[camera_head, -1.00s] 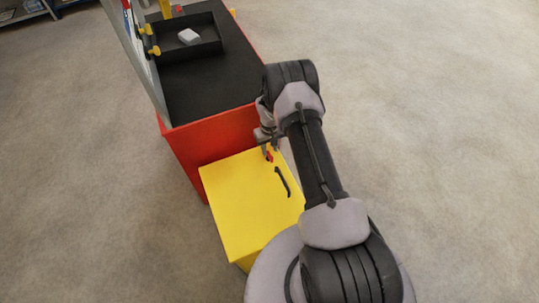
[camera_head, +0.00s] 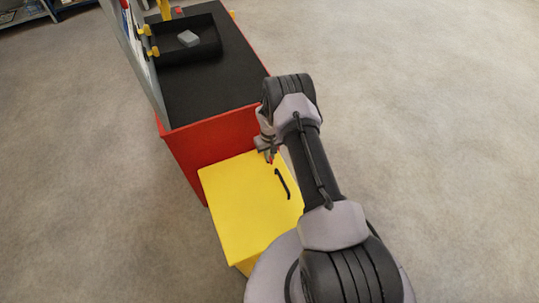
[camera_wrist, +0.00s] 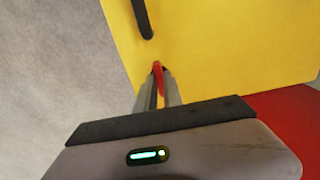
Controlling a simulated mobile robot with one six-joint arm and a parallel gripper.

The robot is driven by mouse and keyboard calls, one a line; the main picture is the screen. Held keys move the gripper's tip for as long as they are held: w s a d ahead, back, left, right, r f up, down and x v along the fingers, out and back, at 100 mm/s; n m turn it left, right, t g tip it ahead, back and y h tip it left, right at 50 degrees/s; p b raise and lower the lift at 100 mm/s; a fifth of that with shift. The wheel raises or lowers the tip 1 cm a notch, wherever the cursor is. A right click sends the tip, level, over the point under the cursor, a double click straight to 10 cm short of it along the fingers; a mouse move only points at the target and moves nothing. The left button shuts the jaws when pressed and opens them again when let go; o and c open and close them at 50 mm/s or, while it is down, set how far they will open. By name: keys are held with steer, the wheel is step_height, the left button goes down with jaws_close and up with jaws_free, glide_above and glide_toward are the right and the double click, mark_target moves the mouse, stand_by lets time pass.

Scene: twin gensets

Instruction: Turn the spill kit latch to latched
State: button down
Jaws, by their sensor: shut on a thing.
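The yellow spill kit box (camera_head: 240,210) stands against the red cabinet, with a black handle (camera_head: 282,184) on its yellow face. The small red latch (camera_wrist: 158,76) sits near the box's edge, close to the handle's end in the wrist view. My gripper (camera_wrist: 160,88) is shut on the red latch, with a finger on each side of it. In the head view my gripper (camera_head: 267,150) is at the box's upper right corner, and only a bit of red shows by the fingertips. The fingers hide part of the latch, so its exact angle is hard to tell.
The red cabinet (camera_head: 205,145) with a black top (camera_head: 205,92) rises behind the box. A black tray (camera_head: 175,52) on it holds a grey block (camera_head: 188,38). A grey panel with yellow knobs stands at its left. Open carpet (camera_head: 430,110) lies to the right.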

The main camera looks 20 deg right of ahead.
steer(key=shift+f+m, duration=0.1)
steer(key=shift+m, duration=0.2)
steer(key=m+b, duration=0.3)
steer(key=shift+f+m+b, duration=0.1)
steer(key=shift+m+b, duration=0.2)
steer(key=shift+m, duration=0.1)
steer(key=m+b, duration=0.3)
steer(key=m, duration=0.1)
steer(key=m+b, duration=0.3)
steer(key=m, duration=0.2)
steer(key=shift+m, duration=0.4)
steer(key=shift+m+b, duration=0.85)
steer(key=shift+m, duration=0.95)
steer(key=shift+r, duration=0.2)
steer(key=c, duration=1.5)
jaws_free()
